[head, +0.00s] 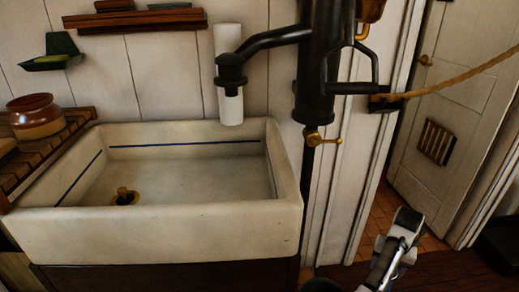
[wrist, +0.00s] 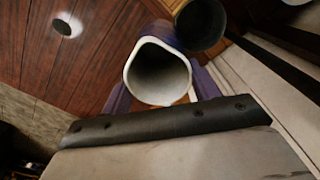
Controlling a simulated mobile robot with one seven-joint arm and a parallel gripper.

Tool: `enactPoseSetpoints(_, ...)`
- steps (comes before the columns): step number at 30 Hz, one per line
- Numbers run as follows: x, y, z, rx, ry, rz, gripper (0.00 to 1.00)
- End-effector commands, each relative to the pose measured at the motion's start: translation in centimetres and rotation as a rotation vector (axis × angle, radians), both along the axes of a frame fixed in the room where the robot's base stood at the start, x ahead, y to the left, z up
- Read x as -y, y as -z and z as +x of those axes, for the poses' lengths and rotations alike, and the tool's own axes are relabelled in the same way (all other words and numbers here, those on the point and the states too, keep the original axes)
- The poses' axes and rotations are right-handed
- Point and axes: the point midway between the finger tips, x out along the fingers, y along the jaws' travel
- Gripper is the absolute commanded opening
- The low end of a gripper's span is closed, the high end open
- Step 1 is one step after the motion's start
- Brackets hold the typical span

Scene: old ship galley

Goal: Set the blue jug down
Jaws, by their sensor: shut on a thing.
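The blue jug (wrist: 160,76) is in the wrist view, its pale, slightly pointed rim and dark hollow mouth facing the camera. Some blue of its outside shows beyond the rim. My gripper (wrist: 162,93) is shut on the jug, with a finger on each side of it. The underside of the jug is hidden, so I cannot tell whether it touches anything. In the head view only part of my arm shows at the lower right; the jug and the gripper cannot be made out there.
A pale sink (head: 150,230) with a brass drain stands below a black pump (head: 320,70). A brown pot (head: 34,116) sits on a slatted rack (head: 60,141) at the left. A rope (head: 450,77) hangs across the doorway. A dark round vessel (wrist: 200,25) is close beyond the jug.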

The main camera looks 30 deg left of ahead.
Motion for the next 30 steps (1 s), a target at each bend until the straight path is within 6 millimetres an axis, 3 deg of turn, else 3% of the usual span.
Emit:
enactPoseSetpoints(5,-0.2,0.8,-0.7,-0.024,-0.003,0.003,0.17)
enactPoseSetpoints(14,-4.4,5.6,-6.3,-0.025,0.097,0.006,0.17)
enactPoseSetpoints(20,-8.4,10.3,-12.1,-0.027,0.201,0.005,0.17)
enactPoseSetpoints(30,-16.6,19.8,-23.7,-0.026,0.429,0.007,0.17)
